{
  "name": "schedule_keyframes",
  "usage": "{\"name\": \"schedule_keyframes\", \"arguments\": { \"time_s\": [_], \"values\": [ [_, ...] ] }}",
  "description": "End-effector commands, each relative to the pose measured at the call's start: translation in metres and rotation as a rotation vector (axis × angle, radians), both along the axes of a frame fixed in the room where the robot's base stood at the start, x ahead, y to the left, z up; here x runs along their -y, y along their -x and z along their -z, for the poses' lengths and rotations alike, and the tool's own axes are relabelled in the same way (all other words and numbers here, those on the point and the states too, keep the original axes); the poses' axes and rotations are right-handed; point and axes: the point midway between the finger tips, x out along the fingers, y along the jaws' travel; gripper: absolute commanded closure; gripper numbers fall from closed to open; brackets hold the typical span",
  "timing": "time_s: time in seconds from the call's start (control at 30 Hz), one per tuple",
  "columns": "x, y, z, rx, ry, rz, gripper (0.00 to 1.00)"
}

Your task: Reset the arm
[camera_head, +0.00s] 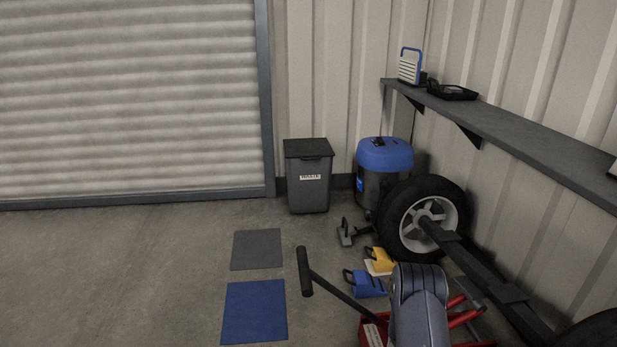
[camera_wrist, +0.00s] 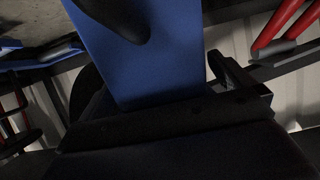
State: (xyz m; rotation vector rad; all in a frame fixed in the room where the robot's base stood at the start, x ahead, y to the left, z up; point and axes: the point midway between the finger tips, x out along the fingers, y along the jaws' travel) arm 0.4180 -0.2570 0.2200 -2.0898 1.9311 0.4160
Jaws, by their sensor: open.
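My arm (camera_head: 420,305) rises at the bottom right of the head view, in front of red metal parts and near the wheel; the gripper end cannot be made out there. In the wrist view my gripper (camera_wrist: 165,88) shows as dark parts along the bottom and sides, open. A flat blue surface (camera_wrist: 165,50) fills the space beyond it, partly covered by a dark rounded shape at the top. I see nothing held, though the view is dark.
A wheel (camera_head: 422,217) on an axle, a blue vacuum (camera_head: 385,158), a waste bin (camera_head: 308,180) and a wall shelf (camera_head: 510,133) stand around. Small blue (camera_head: 366,284) and yellow (camera_head: 380,260) objects lie near my arm. Grey (camera_head: 257,249) and blue (camera_head: 254,311) mats lie left; floor beyond is clear.

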Motion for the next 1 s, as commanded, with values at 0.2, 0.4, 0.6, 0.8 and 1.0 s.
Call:
{"name": "schedule_keyframes", "arguments": {
  "time_s": [0.2,0.4,0.6,0.8,1.0],
  "values": [
    [0.0,0.0,0.003,0.0,0.0,0.0,0.0],
    [-0.002,0.0,0.028,-0.002,0.0,-0.001,0.0],
    [-0.035,0.002,0.006,-0.001,0.0,-0.006,0.0],
    [-0.067,0.004,-0.007,0.0,0.0,-0.005,0.0],
    [-0.095,0.006,-0.019,0.0,0.0,-0.005,0.0]
  ]
}}
